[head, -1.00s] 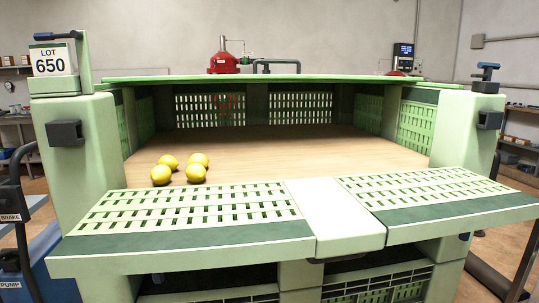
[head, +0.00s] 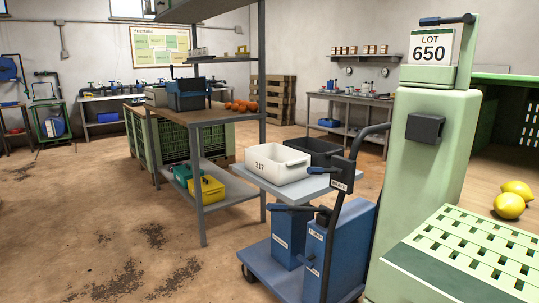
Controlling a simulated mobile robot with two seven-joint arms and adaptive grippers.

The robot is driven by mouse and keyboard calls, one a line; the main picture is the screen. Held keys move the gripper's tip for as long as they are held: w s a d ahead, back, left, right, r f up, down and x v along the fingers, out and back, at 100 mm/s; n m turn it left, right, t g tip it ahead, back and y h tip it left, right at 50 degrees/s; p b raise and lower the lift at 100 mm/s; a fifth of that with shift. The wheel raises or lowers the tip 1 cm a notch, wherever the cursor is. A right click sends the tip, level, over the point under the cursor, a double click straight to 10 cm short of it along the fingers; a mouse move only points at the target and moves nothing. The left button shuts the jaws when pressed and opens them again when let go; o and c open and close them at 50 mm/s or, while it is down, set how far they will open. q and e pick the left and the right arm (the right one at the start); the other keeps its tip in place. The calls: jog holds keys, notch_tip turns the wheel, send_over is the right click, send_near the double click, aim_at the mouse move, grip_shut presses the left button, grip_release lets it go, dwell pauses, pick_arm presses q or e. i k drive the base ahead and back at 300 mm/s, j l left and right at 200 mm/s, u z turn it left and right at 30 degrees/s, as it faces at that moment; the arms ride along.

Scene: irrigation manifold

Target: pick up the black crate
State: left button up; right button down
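A black crate (head: 322,148) sits on the grey top of a blue cart, behind and to the right of a white bin. Its open top and dark rim show; the white bin hides part of its near side, and the cart's handle stands in front of its right part. Neither of my grippers is in view.
The white numbered bin (head: 277,164) shares the top of the blue cart (head: 285,258). Floor at left is open.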

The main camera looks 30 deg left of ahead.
aim_at(321, 152)
jog(key=i+u, duration=0.2)
jog(key=u, duration=0.2)
jog(key=i+l+u, duration=0.15)
jog(key=u, duration=0.3)
jog(key=j+z, duration=0.15)
jog(key=z, duration=0.25)
jog(key=i+j+z, duration=0.1)
jog(key=z, duration=0.25)
jog(key=j+z, duration=0.7)
jog(key=j, duration=0.2)
jog(key=k+j+z, duration=0.1)
jog(key=j+z, duration=0.15)
jog(key=j, duration=0.25)
jog(key=k+j, duration=0.1)
jog(key=j, duration=0.25)
jog(key=k+j+z, duration=0.1)
jog(key=j, duration=0.3)
jog(key=k+j, duration=0.1)
jog(key=j, duration=0.25)
jog(key=k+j+z, duration=0.15)
jog(key=j, duration=0.6)
jog(key=k+j+z, duration=0.1)
jog(key=j, duration=0.25)
jog(key=k, duration=0.05)
